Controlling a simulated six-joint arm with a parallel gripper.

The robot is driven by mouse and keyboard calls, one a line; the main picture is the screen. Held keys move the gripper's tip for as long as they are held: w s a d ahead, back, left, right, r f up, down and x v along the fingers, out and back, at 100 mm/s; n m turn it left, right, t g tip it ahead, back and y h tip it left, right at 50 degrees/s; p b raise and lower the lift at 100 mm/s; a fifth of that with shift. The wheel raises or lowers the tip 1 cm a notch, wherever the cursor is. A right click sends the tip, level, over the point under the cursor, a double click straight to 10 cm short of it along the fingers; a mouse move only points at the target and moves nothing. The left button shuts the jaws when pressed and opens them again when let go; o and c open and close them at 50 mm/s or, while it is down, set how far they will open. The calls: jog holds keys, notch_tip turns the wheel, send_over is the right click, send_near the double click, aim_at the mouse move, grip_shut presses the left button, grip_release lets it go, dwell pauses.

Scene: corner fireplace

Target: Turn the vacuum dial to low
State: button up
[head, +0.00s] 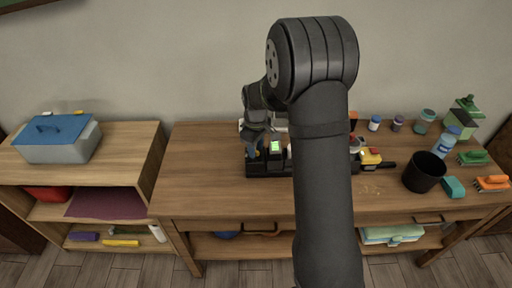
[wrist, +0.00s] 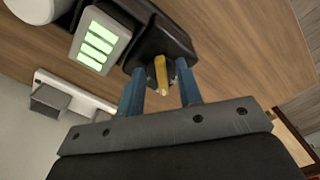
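The vacuum unit is a black base (head: 262,170) on the wooden table, partly hidden behind my arm in the head view. It also shows in the wrist view (wrist: 170,35), with a light panel of several lit green bars (wrist: 98,40) beside the dial. The dial (wrist: 161,76) has a yellow pointer on a dark knob at the end of the black base. My gripper (wrist: 160,68) is open, with its blue fingers apart on either side of the dial and gaps visible beside the yellow pointer.
A red and yellow item (head: 370,157), a black cup (head: 424,172), bottles and brushes stand on the table's right side. A grey bin with a blue lid (head: 58,138) sits on the left shelf unit. The table's left part is clear.

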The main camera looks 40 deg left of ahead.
grip_shut()
jog(key=shift+s+m, duration=0.1)
jog(key=shift+m, duration=0.8)
grip_release()
